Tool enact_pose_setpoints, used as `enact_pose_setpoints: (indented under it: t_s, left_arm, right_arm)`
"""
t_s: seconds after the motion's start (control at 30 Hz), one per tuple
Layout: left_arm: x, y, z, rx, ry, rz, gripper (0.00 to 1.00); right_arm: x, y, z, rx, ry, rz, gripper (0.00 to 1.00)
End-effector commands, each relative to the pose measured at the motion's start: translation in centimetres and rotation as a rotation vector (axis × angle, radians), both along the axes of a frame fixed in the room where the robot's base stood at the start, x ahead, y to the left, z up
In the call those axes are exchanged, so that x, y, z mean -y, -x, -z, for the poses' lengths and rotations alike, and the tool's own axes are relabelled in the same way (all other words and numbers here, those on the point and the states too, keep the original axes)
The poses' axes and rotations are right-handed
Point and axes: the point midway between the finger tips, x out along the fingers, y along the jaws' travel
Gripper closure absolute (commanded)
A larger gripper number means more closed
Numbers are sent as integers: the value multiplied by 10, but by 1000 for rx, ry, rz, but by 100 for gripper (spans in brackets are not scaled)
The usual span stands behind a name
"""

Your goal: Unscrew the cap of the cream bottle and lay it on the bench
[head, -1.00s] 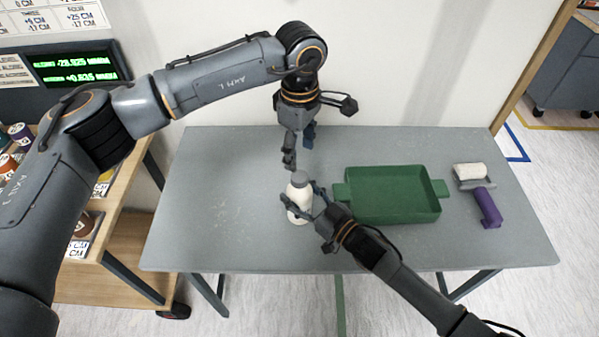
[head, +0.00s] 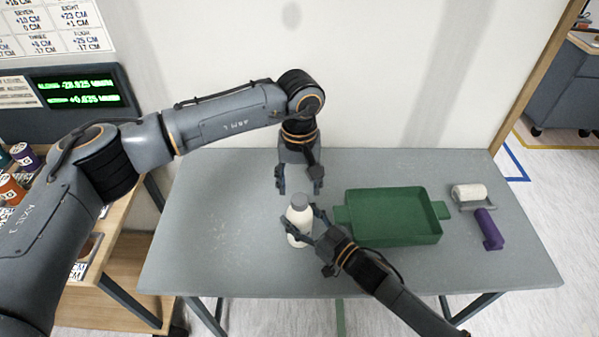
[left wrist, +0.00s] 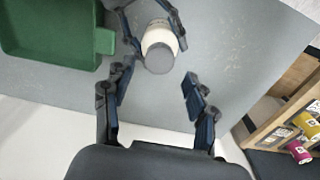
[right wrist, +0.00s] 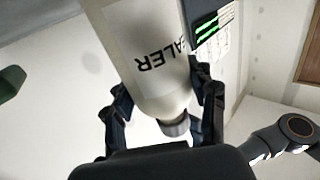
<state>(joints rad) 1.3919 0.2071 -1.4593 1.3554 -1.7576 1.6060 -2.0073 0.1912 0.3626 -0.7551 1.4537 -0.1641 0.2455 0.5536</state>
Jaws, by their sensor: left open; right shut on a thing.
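The cream bottle (head: 299,237) is upright at the middle of the grey bench (head: 215,235), with its grey cap (head: 299,201) on top. My right gripper (head: 303,220) is shut around the bottle's body from the front right. In the right wrist view, the bottle (right wrist: 150,70) shows lettering between the fingers, and the cap (right wrist: 174,127) shows beyond it. My left gripper (head: 299,189) is open and empty, pointing down near the cap. In the left wrist view, the cap (left wrist: 159,60) is ahead of the spread fingers, apart from them.
A green tray (head: 391,238) stands right of the bottle, close to my right gripper. A roller with a white sleeve (head: 469,193) and purple handle (head: 488,230) lies at the bench's right. The bench's left part is clear. A wall rises behind the bench.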

Motion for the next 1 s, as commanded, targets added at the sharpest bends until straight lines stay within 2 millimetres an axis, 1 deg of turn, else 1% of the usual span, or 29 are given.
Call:
enact_pose_setpoints:
  t_s: [0.03,0.1,0.2,0.3,0.43,0.63,0.67,0.7,0.77,0.8,0.87,0.9,0.93,1.0]
  left_arm:
    - [0,1,9,-3,0,0,43]
    - [0,1,20,-3,0,0,43]
    - [0,1,32,-2,1,-1,43]
    - [0,0,39,-1,0,-1,43]
    - [0,0,44,1,1,-1,43]
    - [0,0,44,1,1,-1,43]
    - [0,0,44,1,1,-1,45]
    - [0,0,44,1,1,-1,53]
    - [0,0,44,1,1,-1,65]
    - [0,0,44,1,1,-1,74]
    - [0,0,43,1,1,-1,86]
    - [0,0,43,0,0,-1,94]
    - [0,0,43,0,0,-1,100]
    - [0,0,43,0,0,-5,100]
  right_arm:
    - [0,0,0,0,0,0,100]
    - [0,0,0,0,0,0,100]
    - [0,0,0,0,0,0,100]
    - [0,0,0,0,0,0,100]
    - [0,0,0,0,0,0,100]
    - [0,0,0,0,0,0,100]
    - [0,0,0,0,0,0,100]
    - [0,0,0,0,0,0,100]
    - [0,0,0,0,0,0,100]
    - [0,0,0,0,0,0,100]
    - [0,0,0,0,0,0,100]
    - [0,0,0,0,0,0,100]
    - [0,0,0,0,0,0,100]
    - [0,0,0,0,0,0,100]
